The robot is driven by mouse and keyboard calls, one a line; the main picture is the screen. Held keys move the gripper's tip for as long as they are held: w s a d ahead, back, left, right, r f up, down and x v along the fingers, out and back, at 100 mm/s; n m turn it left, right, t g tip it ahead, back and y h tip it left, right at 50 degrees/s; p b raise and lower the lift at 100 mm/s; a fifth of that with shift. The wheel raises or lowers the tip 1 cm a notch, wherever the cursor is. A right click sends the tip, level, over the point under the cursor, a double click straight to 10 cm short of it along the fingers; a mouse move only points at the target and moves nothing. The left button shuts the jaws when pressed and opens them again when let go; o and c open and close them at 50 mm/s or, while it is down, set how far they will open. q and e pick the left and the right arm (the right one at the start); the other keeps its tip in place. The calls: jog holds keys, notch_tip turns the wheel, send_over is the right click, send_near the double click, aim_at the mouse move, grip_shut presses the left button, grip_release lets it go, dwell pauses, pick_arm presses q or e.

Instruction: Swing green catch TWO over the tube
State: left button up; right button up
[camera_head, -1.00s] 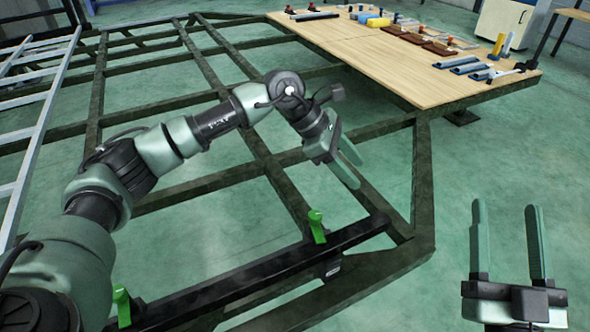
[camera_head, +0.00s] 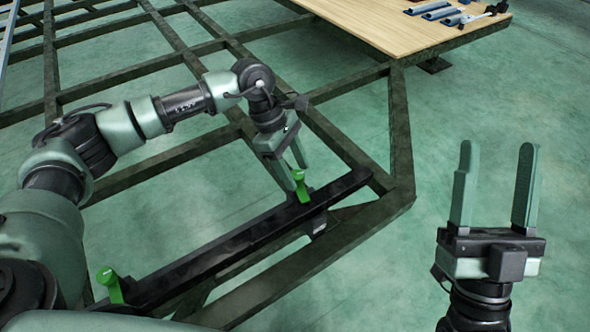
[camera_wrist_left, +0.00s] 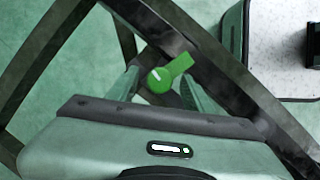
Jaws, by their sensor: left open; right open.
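Two green catches stand on the long black bar at the frame's front edge: one at its far right part (camera_head: 301,187), one at its near left end (camera_head: 110,285). I cannot read which is number two. The bar (camera_head: 235,238) looks like the tube, but I cannot be sure. My left gripper (camera_head: 294,168) is open at the far right catch, pointing down at it. In the left wrist view this catch (camera_wrist_left: 165,77) shows between the two fingers, with a white mark on its round end; contact is not clear. My right gripper (camera_head: 497,152) is open and empty at right.
The dark chassis frame (camera_head: 400,130) surrounds the bar, with open gaps down to the green floor. A wooden board (camera_head: 390,28) lies on the frame at the back right, with blue parts (camera_head: 437,10) on it. The floor between the frame and my right gripper is clear.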

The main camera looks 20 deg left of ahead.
jog(key=shift+s+r, duration=0.1)
pick_arm(q)
grip_shut()
jog(key=n+t+p, duration=0.1)
jog(key=n, duration=0.2)
pick_arm(e)
jog(key=w+f+g, duration=0.1)
jog(key=w+f+g+h, duration=0.1)
jog(key=w+f, duration=0.1)
jog(key=shift+w+a+f+g, duration=0.15)
jog(key=shift+a+f+g, duration=0.05)
jog(key=shift+f+g, duration=0.1)
pick_arm(q)
grip_release()
